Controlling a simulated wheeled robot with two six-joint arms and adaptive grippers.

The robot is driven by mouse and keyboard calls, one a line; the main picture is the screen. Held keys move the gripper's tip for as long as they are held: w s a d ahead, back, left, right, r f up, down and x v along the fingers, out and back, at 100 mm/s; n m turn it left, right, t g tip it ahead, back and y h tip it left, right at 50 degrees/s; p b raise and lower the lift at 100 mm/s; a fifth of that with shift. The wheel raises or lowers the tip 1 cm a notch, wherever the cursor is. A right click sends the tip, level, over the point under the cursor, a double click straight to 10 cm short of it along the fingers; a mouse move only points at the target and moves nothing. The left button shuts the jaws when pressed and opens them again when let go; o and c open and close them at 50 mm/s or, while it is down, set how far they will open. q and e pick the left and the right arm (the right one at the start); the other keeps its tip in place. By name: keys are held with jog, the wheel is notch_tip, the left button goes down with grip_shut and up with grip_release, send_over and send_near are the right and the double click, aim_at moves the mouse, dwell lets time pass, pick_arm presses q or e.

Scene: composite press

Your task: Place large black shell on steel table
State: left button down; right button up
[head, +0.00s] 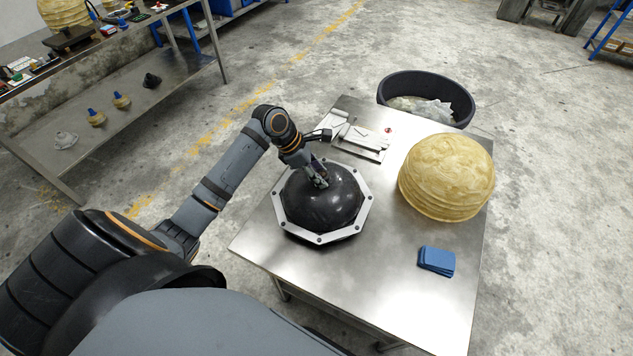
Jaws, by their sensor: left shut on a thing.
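The large black shell (318,212) is a glossy dome set in a pale octagonal flange with bolt holes. It appears at the left part of the steel table (355,290), and I cannot tell whether it rests on the top or hangs just above it. My left gripper (319,182) reaches down onto the top of the dome and is shut on the shell. The exact contact of the fingers is hard to see. My right gripper is not in view.
Yellowish stacked domes (446,178) stand at the table's right. Blue pads (437,261) lie near its right edge. Light flat parts (362,140) lie behind the shell. A black bin (425,92) stands beyond the table. A metal workbench (130,85) is at left. The table's front is clear.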

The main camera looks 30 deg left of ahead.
pick_arm(q)
jog(key=shift+s+a+f, duration=0.1)
jog(key=shift+a+f, duration=0.1)
jog(key=shift+f, duration=0.8)
jog(key=shift+s+a+f, duration=0.1)
jog(key=shift+a+f, duration=0.05)
jog(key=shift+f, duration=0.8)
jog(key=c, duration=0.9)
grip_release()
jog(key=shift+o, duration=0.2)
jog(key=p+v, duration=0.1)
jog(key=v, duration=1.1)
jog(key=shift+p, duration=0.35)
jog(key=shift+s, duration=0.1)
